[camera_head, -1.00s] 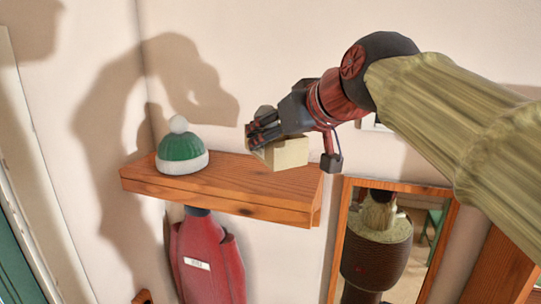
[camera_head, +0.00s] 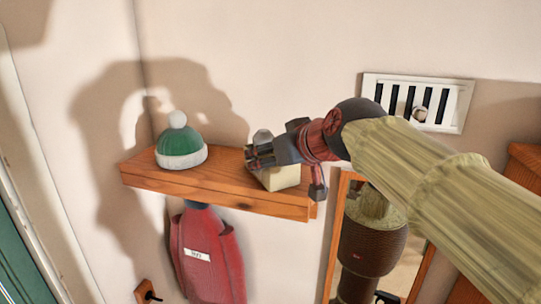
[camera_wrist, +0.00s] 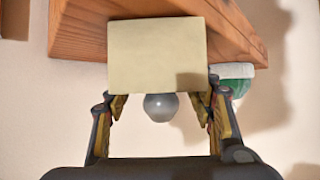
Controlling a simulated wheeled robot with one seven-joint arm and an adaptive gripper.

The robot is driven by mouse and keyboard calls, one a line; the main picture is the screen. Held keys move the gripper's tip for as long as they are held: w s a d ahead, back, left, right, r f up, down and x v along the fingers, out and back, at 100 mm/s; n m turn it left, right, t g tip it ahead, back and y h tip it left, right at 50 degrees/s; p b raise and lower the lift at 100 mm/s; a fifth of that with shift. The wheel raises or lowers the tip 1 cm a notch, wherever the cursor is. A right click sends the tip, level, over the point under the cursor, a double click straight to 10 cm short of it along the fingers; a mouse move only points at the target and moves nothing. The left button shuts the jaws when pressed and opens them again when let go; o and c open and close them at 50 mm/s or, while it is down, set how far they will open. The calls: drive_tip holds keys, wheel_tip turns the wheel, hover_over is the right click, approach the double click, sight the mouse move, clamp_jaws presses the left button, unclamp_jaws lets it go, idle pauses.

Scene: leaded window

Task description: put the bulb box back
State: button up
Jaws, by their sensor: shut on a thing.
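The bulb box is a cream block (camera_head: 282,178) at the right part of the wooden wall shelf (camera_head: 225,192). My gripper (camera_head: 262,160) is shut on the box. In the wrist view the box (camera_wrist: 157,55) sits between the two fingers (camera_wrist: 160,108), in front of the shelf wood (camera_wrist: 80,35). A grey round bulb shape (camera_wrist: 160,106) shows at the box's near side. The box's underside is close to the shelf top; I cannot tell whether it touches.
A green and white bobble hat (camera_head: 181,147) stands on the shelf's left part. A red garment (camera_head: 208,255) hangs below. A white vent (camera_head: 418,102) is on the wall at right, and a framed mirror (camera_head: 400,270) is below it. Bare shelf lies between hat and box.

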drive_tip(key=shift+f, duration=0.15)
drive_tip(key=o, duration=1.1)
drive_tip(key=shift+o, duration=0.2)
drive_tip(key=shift+r, duration=0.3)
drive_tip(key=b+v, duration=0.2)
drive_tip(key=v, duration=1)
drive_tip(key=shift+b, duration=0.3)
drive_tip(key=shift+f, duration=0.15)
